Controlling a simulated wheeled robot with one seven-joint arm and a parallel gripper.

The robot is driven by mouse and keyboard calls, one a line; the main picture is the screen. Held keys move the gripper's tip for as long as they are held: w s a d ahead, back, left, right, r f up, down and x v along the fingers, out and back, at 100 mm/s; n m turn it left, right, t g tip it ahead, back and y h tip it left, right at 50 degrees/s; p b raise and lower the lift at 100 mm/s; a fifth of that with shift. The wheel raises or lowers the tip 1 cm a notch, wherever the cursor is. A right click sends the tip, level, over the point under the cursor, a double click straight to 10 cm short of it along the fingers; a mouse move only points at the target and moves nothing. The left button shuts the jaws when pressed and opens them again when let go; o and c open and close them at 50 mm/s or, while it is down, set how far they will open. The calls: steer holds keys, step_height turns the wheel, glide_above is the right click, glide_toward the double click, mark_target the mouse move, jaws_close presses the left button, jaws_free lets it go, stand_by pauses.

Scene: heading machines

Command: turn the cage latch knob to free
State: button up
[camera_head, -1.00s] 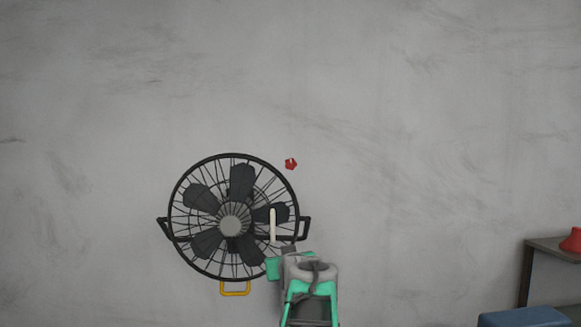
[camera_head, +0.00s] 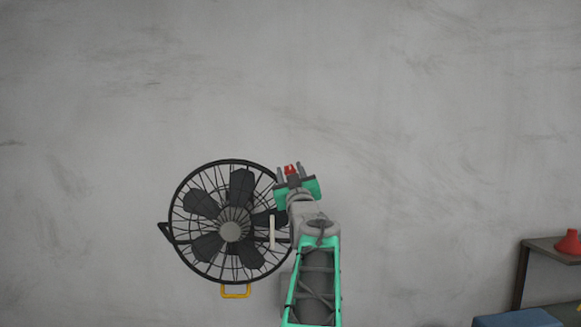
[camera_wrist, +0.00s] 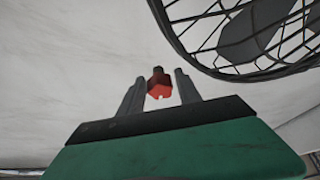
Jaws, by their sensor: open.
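The red latch knob (camera_head: 290,169) sits at the upper right of the round black fan cage (camera_head: 178,190). My gripper (camera_head: 289,172) is raised in front of it, and the knob shows between its two fingertips in the head view. In the wrist view the knob (camera_wrist: 159,84) appears between the two grey fingers of my gripper (camera_wrist: 159,90), with clear gaps on both sides. The gripper is open and I see no contact. How far the knob lies beyond the fingertips is hard to tell. The arm hides part of the cage's right side.
A pale upright bar (camera_head: 272,232) stands at the cage's right. A yellow handle (camera_head: 236,293) is below the cage. A shelf (camera_head: 548,246) with a red object (camera_head: 569,242) and a blue box (camera_head: 518,319) are at right. The wall above is bare.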

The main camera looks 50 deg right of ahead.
jaws_close()
stand_by(0.4)
